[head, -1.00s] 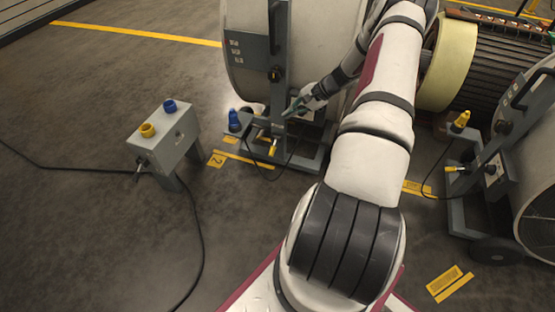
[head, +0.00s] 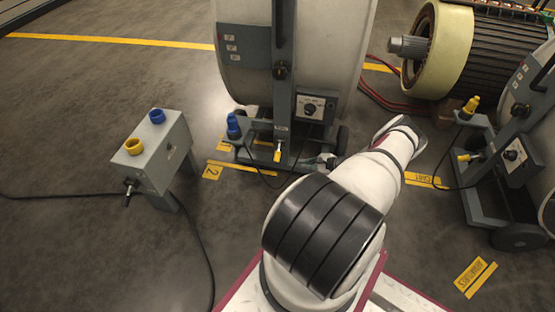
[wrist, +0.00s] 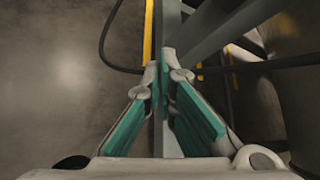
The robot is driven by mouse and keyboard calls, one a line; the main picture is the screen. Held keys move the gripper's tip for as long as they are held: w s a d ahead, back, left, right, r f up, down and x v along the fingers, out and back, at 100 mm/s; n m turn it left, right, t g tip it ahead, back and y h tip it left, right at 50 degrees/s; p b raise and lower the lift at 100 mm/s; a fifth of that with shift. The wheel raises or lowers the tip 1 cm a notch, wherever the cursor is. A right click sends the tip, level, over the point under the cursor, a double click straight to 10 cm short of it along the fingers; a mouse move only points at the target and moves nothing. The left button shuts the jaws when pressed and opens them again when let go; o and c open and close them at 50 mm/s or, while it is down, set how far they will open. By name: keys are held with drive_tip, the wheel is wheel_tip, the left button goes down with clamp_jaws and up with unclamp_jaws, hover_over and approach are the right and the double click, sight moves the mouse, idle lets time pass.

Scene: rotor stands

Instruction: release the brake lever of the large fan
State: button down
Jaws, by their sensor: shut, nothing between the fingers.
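The large fan (head: 233,90), a pale drum on a grey stand, is at the top centre of the head view. A yellow-handled lever (head: 277,153), apparently its brake lever, hangs low on the stand's front post. My gripper (head: 326,161) is low, to the right of that lever and apart from it, partly hidden by my arm. In the wrist view, my gripper's teal-padded fingers (wrist: 164,72) come together at the tips, with nothing held. A grey bar of the stand (wrist: 170,25) lies beyond the tips. I cannot make out the lever in the wrist view.
A grey socket box (head: 150,165) stands at left with its cable on the floor. A blue plug (head: 234,128) sits left of the lever, with a black cable (head: 262,180) looping below. Another fan stand (head: 478,195) is at right. The left floor is largely clear.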

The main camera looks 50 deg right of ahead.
sight(278, 151)
drive_tip(key=shift+w, duration=0.15)
drive_tip(key=b+x, duration=0.4)
drive_tip(key=x, duration=0.6)
drive_tip(key=shift+w+a+r+p, duration=0.1)
drive_tip(key=shift+a+r+p, duration=0.1)
drive_tip(key=shift+a+r, duration=0.25)
drive_tip(key=shift+a+r+p, duration=0.2)
drive_tip(key=shift+a+r, duration=0.05)
drive_tip(key=shift+r, duration=0.45)
drive_tip(key=shift+w+a+r+p, duration=0.1)
drive_tip(key=shift+a+r+p, duration=0.1)
drive_tip(key=shift+a+r, duration=0.3)
